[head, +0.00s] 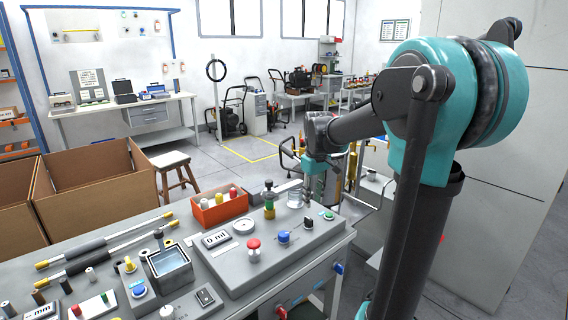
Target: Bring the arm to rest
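My teal and dark grey arm rises at the right side of the head view and bends over towards the middle. Its wrist hangs above the right back part of the test bench (225,262). My gripper (307,198) points down there, close to a clear cylinder (295,198) on the grey panel. Its fingers are small and partly merged with what is behind them, so I cannot tell their opening or whether they touch anything.
Cardboard boxes (90,195) and a stool (171,160) are left. A tall pale cabinet (500,200) stands right of my arm.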

